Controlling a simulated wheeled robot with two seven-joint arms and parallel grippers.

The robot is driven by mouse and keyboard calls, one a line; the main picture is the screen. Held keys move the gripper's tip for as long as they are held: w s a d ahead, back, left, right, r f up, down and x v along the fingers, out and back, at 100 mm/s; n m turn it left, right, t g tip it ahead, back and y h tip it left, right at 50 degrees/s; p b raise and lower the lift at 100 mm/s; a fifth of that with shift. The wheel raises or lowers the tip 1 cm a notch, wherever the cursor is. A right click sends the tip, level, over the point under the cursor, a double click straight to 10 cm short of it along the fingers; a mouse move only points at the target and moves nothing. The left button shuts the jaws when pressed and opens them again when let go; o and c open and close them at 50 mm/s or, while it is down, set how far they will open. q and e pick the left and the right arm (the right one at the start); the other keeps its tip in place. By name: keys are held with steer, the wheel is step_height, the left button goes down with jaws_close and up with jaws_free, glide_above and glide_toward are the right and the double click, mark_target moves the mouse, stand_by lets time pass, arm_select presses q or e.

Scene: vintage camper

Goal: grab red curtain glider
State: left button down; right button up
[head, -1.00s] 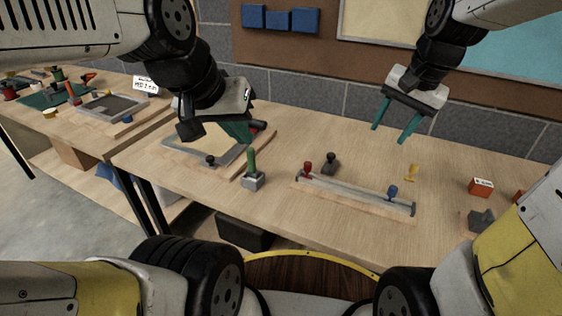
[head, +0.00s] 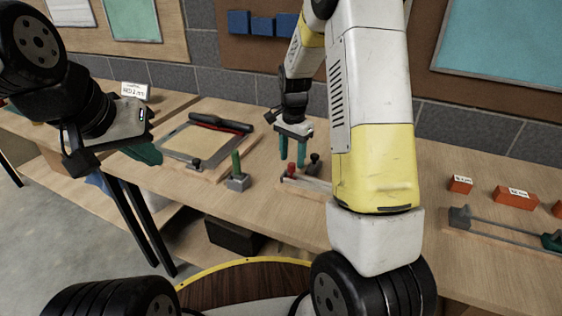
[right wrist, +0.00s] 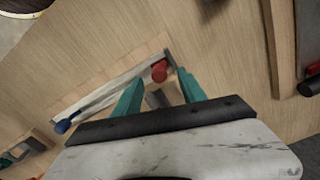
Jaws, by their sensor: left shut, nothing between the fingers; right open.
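The red curtain glider (head: 291,169) is a small red knob at the left end of a metal rail (head: 308,182) on a wooden base. My right gripper (head: 296,162) is open above it, fingers pointing down. In the right wrist view the red glider (right wrist: 159,71) appears between the tips of the teal fingers (right wrist: 160,77), and I cannot tell whether they touch it. My left gripper (head: 146,153) is shut and empty at the left, away from the rail.
Orange boxes (head: 514,196) and another rail (head: 505,231) are at the right.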

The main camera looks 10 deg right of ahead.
mark_target(292, 163)
steer(key=shift+f, duration=1.6)
steer(key=shift+s, duration=0.1)
steer(key=shift+c, duration=0.4)
jaws_close()
